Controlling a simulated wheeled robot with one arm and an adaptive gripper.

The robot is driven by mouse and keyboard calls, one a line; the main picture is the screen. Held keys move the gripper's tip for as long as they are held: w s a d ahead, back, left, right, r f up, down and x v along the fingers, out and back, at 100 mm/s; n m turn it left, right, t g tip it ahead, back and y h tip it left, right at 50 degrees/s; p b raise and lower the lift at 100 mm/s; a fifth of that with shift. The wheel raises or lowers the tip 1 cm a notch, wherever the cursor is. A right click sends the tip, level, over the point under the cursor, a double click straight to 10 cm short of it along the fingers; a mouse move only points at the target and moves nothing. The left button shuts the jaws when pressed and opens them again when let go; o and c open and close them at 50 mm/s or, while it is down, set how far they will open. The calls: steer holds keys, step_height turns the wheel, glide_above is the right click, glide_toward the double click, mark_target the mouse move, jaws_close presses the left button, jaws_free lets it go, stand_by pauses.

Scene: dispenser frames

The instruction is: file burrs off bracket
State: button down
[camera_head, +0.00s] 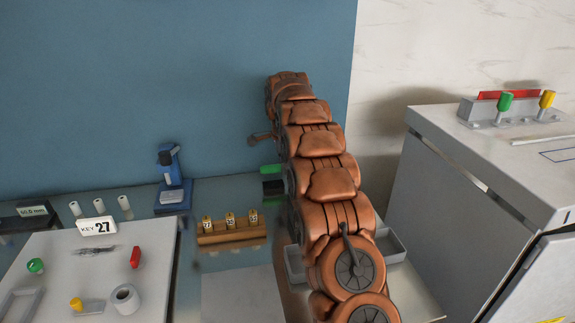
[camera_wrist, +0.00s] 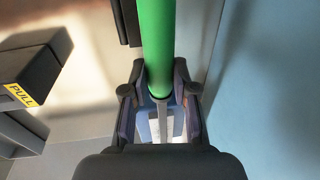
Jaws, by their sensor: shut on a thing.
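In the wrist view my gripper (camera_wrist: 160,90) is shut on a green round handle (camera_wrist: 156,40), which runs from between the fingers to the top edge. A narrow pale, bluish part shows below the handle between the fingers; I cannot tell its shape. In the head view a green piece (camera_head: 270,169) shows just left of my arm, above a small black block (camera_head: 273,187); it may be the same handle. My gripper is hidden behind my arm there. I cannot make out a bracket for certain in either view.
A dark block labelled PULL (camera_wrist: 22,85) stands left of the gripper. A wooden rack (camera_head: 230,232), blue device (camera_head: 172,185) and white board with small parts (camera_head: 60,260) are left of my arm. A grey tray (camera_head: 391,248) and cabinet (camera_head: 440,190) with a tool holder (camera_head: 510,112) are right.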

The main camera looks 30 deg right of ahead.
steer(key=shift+a, duration=0.25)
steer(key=shift+d, duration=0.15)
steer(key=shift+s+d+f, duration=0.1)
steer(key=shift+s+d, duration=0.05)
steer(key=shift+d, duration=0.4)
steer(key=shift+s+d+f, duration=0.1)
steer(key=shift+s+d, duration=0.05)
steer(key=shift+d, duration=0.4)
steer(key=shift+s+d+r, duration=0.1)
steer(key=shift+s+d, duration=0.05)
steer(key=shift+d, duration=0.45)
steer(key=shift+s+d+r, duration=0.1)
steer(key=shift+s+d, duration=0.05)
steer(key=shift+d, duration=0.45)
steer(key=shift+w+a+r+b, duration=0.1)
steer(key=shift+w+a+b, duration=0.1)
steer(key=shift+a, duration=0.45)
steer(key=shift+w+a+b, duration=0.15)
steer(key=shift+a, duration=0.45)
steer(key=shift+a, duration=0.1)
